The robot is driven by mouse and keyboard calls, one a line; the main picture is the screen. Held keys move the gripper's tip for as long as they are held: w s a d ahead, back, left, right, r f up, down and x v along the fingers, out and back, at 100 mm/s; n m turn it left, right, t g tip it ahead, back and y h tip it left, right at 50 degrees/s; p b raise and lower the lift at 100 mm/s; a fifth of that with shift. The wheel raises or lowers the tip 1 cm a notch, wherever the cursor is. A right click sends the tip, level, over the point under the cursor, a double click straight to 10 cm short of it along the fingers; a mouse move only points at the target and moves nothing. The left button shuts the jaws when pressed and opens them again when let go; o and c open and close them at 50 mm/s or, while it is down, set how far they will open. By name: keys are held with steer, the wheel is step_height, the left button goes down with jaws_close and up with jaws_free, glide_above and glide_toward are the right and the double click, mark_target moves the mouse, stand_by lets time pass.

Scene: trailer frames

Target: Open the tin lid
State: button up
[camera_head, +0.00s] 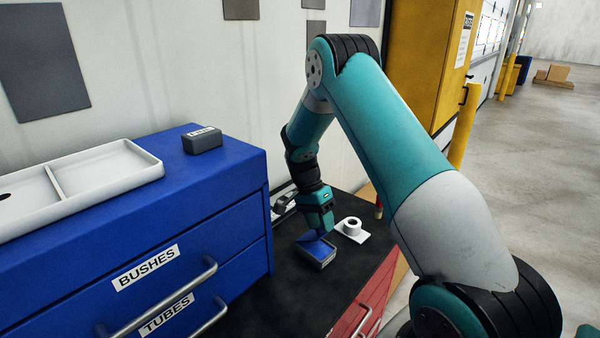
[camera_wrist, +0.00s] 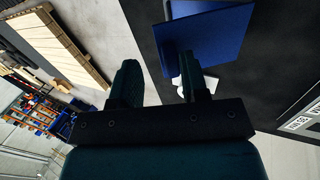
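A white flanged part (camera_head: 352,230) lies right of the tin. A blue drawer cabinet (camera_head: 215,225) stands left, carrying a white tray (camera_head: 105,178) and a dark labelled box (camera_head: 202,141). A red drawer unit (camera_head: 362,315) is below the bench top's right edge.

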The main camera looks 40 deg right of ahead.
steer(key=w+f+p+v, duration=0.1)
steer(key=w+p+v, duration=0.2)
steer(key=p+v, duration=0.8)
steer(key=v, duration=0.6)
steer(key=shift+w+a+r+p, duration=0.25)
steer(key=shift+a+p, duration=0.05)
steer(key=shift+p, duration=0.05)
stand_by(0.5)
stand_by(0.5)
steer(key=p+v, duration=0.2)
steer(key=v, duration=0.5)
steer(key=shift+r, duration=0.15)
steer(key=shift+w, duration=0.1)
